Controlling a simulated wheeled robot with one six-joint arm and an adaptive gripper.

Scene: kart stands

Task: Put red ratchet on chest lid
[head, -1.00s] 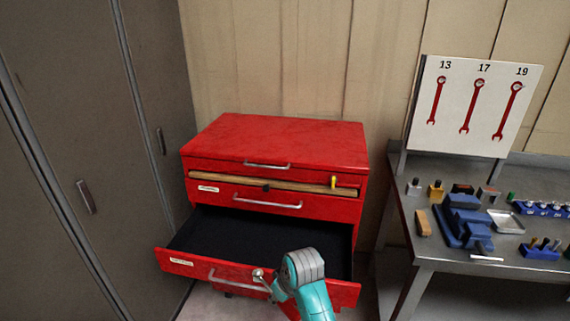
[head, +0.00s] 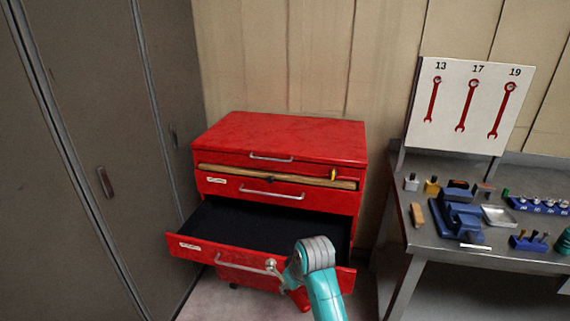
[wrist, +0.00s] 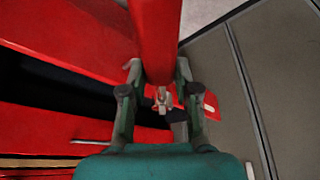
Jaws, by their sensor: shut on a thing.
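The red tool chest has a flat, closed, bare lid (head: 285,133). My gripper (wrist: 158,92) is shut on a red handle (wrist: 156,40), which looks like the red ratchet's, in the wrist view. A small silver part shows just past the jaws. In the head view my arm hides the jaws; a silver ratchet head (head: 271,266) sticks out to its left and a bit of red handle (head: 299,297) shows below. They are in front of the open lower drawer, lower than the lid.
The chest's lower drawer (head: 210,250) is pulled out, with a dark, empty-looking inside. Grey lockers (head: 85,150) stand at left. At right a metal workbench (head: 425,240) carries a blue vise (head: 458,215), trays and small tools, with a wrench board (head: 470,105) behind.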

